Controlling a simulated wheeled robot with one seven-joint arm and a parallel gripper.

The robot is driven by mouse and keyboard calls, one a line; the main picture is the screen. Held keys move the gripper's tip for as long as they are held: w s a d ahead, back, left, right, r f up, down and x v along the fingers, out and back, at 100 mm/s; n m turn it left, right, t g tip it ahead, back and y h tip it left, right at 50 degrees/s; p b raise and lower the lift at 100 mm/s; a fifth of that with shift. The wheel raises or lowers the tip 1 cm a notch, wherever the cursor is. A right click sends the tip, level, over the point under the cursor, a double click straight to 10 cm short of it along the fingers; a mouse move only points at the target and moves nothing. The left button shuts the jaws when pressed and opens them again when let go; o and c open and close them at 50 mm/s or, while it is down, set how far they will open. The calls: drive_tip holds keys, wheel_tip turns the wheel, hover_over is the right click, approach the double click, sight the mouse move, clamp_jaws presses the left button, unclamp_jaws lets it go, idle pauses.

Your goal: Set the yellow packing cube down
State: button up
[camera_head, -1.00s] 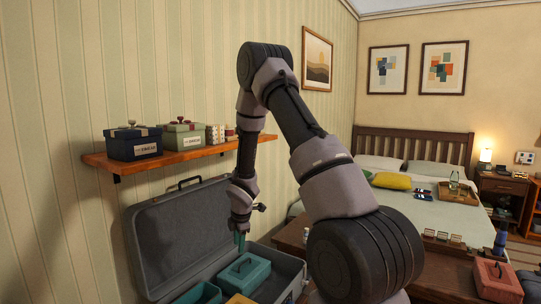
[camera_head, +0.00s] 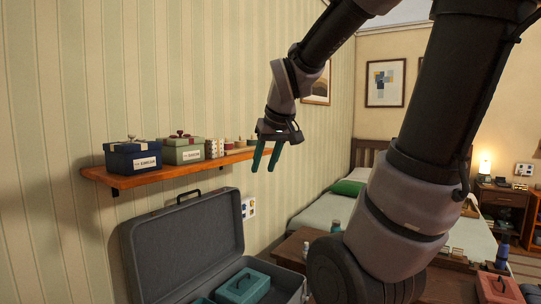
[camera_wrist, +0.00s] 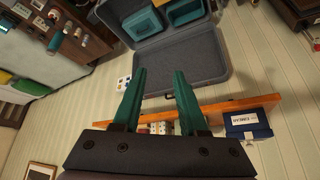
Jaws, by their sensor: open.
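My gripper (camera_head: 264,168) is open, with its teal fingers pointing down and nothing between them. It is raised in front of the wall shelf, above and right of the suitcase lid. In the wrist view, my gripper (camera_wrist: 160,74) also shows two parted, empty fingers. The open grey suitcase (camera_head: 185,245) holds a teal packing cube (camera_head: 243,286) and part of another at the lower picture edge. The wrist view shows teal pieces (camera_wrist: 146,24) inside it too. I cannot make out the yellow packing cube clearly now; the suitcase's near part is cut off in the head view.
A wooden wall shelf (camera_head: 125,176) holds a navy box (camera_head: 131,160), a green box (camera_head: 182,150) and small items close to my gripper. The bed (camera_head: 318,212) lies behind my arm. A red box (camera_head: 497,289) stands at the lower right.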

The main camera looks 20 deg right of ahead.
drive_tip(key=s+a+r+m+t+y, duration=0.1)
drive_tip(key=s+a+r+m, duration=0.1)
drive_tip(key=s, duration=0.7)
drive_tip(key=shift+a+r+m, duration=0.15)
drive_tip(key=shift+r+m, duration=0.6)
drive_tip(key=shift+m, duration=0.35)
